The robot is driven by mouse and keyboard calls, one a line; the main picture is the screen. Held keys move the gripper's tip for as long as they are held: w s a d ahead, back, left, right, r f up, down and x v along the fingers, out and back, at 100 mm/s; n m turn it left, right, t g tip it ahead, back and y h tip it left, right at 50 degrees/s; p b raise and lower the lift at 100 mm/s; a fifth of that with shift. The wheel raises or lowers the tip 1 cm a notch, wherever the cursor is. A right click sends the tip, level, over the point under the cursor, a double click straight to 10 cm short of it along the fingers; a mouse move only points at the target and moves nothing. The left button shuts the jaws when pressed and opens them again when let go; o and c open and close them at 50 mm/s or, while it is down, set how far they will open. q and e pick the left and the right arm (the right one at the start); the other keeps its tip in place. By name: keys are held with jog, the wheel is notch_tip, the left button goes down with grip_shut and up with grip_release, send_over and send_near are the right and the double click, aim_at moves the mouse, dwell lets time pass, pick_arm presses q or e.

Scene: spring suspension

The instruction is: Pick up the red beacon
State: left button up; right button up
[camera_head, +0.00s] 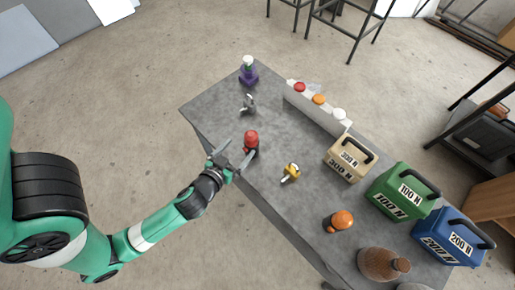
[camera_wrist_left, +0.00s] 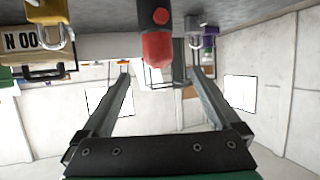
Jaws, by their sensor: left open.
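The red beacon (camera_head: 251,137), a rounded red cap above a dark body, stands near the left edge of the grey table. It shows upside down at the top middle of the left wrist view (camera_wrist_left: 158,48). My left gripper (camera_head: 238,155) is open and empty at the table's edge, just beside the beacon in the head view. In the left wrist view my two open fingers (camera_wrist_left: 160,76) reach toward the beacon, one on either side of it in the picture. I cannot tell whether either finger touches it. My right gripper is not in view.
The table (camera_head: 210,108) also holds a grey metal piece (camera_head: 249,104), a yellow piece (camera_head: 291,172), an orange-topped beacon (camera_head: 341,219), a purple-based item (camera_head: 248,72) and a brown jug (camera_head: 383,263). Beige (camera_head: 347,160), green (camera_head: 402,191) and blue (camera_head: 450,237) weights line the right side.

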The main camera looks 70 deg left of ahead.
aim_at(247, 139)
pick_arm(q)
jog(key=x, duration=0.6)
jog(key=shift+r, duration=0.25)
jog(key=shift+x, duration=2.95)
jog(key=shift+d, duration=0.1)
grip_shut()
